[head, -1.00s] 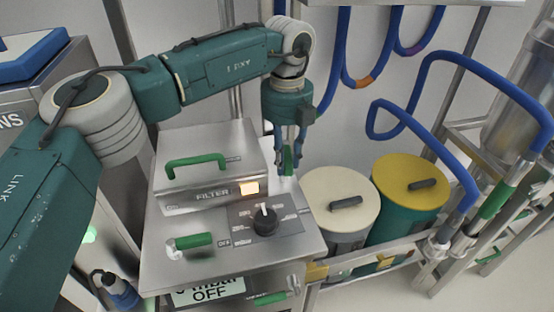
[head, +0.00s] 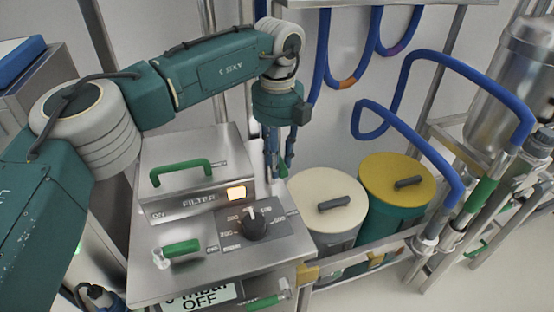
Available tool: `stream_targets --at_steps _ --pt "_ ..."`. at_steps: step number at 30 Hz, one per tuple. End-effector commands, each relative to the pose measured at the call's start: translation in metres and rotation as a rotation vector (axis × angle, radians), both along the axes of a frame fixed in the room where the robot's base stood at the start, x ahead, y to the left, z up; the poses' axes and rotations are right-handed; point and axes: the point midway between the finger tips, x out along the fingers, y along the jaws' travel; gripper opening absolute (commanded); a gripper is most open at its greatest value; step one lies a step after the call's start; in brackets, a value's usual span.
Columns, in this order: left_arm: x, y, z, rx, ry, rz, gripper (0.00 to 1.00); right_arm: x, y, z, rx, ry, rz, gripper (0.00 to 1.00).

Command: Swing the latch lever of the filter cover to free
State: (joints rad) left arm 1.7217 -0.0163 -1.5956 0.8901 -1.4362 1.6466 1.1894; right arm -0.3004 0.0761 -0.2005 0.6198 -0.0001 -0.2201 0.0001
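The filter unit is a steel box with a raised filter cover (head: 190,148) that carries a green handle (head: 181,171). A small green grip, apparently the latch lever (head: 283,170), shows at the cover's right rear side, partly hidden. My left gripper (head: 280,165) points down there, with its two blue-grey fingers apart and the green grip between or just behind them. I cannot tell whether they touch it. My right gripper is not in view.
The unit's top has a black dial (head: 254,224), a lit button (head: 236,194) and a green front handle (head: 180,248). A cream-lidded bin (head: 322,190) and a yellow-lidded bin (head: 400,170) stand right of it. Blue hoses (head: 440,60) hang behind.

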Motion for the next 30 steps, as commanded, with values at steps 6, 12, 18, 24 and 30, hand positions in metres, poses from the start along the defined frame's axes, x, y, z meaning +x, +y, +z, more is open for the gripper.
stream_targets --at_steps 6,12,18,24,30 --pt "0.002 0.000 0.002 -0.005 -0.006 0.003 0.46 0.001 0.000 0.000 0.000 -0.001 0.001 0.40" --pt "0.001 0.000 0.003 -0.003 -0.004 0.001 0.46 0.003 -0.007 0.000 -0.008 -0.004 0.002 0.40" --pt "0.001 -0.001 0.027 -0.004 -0.005 0.002 0.46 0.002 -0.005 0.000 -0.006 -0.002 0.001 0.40" --pt "0.002 -0.001 0.071 -0.004 -0.006 0.003 0.46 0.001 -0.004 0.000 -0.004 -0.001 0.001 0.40" --pt "0.002 -0.001 0.105 -0.003 -0.006 0.003 0.46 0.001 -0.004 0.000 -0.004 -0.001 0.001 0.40"
